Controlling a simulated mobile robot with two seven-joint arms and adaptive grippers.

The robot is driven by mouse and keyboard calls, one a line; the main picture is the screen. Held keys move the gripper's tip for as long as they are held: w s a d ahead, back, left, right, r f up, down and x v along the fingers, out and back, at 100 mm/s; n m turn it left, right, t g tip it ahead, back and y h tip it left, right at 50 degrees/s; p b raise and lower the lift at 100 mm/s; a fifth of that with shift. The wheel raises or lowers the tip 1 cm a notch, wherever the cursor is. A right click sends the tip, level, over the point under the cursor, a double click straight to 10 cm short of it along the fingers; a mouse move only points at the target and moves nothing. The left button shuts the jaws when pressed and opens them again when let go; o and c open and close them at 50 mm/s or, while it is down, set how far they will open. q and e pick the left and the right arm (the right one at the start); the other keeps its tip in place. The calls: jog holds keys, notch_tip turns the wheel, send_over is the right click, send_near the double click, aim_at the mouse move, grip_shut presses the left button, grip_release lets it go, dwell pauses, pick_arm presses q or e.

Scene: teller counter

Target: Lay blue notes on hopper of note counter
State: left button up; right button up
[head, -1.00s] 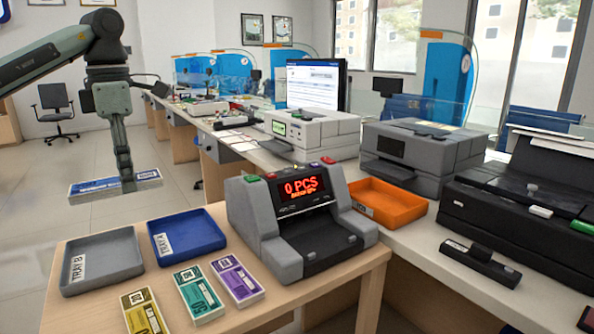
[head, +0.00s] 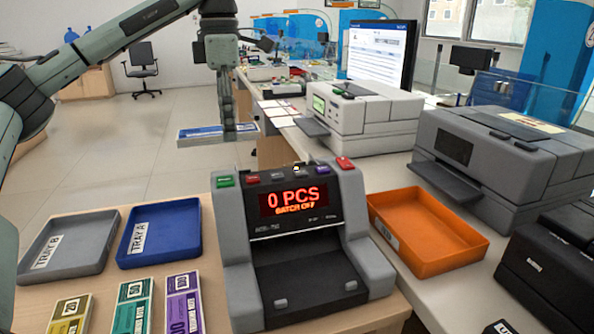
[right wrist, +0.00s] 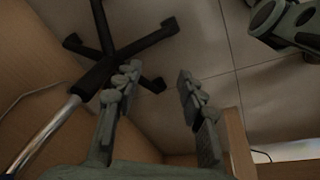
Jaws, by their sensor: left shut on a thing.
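The blue notes (head: 196,132) are a flat stack with a blue top and pale sides, held level in the air. My left gripper (head: 228,133) points down and is shut on the stack near its right end. It is behind and left of the note counter (head: 300,235), a grey machine with a red display reading "0 PCS" and "BATCH OFF". The top of the counter, with coloured buttons, faces up just right of and below the notes; I cannot make out the hopper clearly. My right gripper (right wrist: 155,85) is open and empty in the right wrist view, over the floor.
Grey tray B (head: 40,272) and blue tray A (head: 187,247) stand left of the counter. Yellow (head: 68,315), green (head: 132,305) and purple notes (head: 182,300) lie before them. An orange tray (head: 430,262) and grey printer (head: 490,140) stand right. A chair base (right wrist: 112,45) is near my right gripper.

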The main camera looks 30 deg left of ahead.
pick_arm(q)
jog(key=w+d+f, duration=0.2)
jog(key=w, duration=0.1)
jog(key=w+d+f, duration=0.2)
jog(key=w, duration=0.1)
jog(key=w+d+f, duration=0.2)
jog(key=w, duration=0.1)
jog(key=shift+d+f, duration=0.25)
jog(key=shift+f, duration=0.15)
jog(key=shift+w+f, duration=0.15)
jog(key=shift+f, duration=2)
jog(key=o, duration=1.2)
jog(key=shift+c, duration=0.2)
notch_tip(320, 180, up, 12)
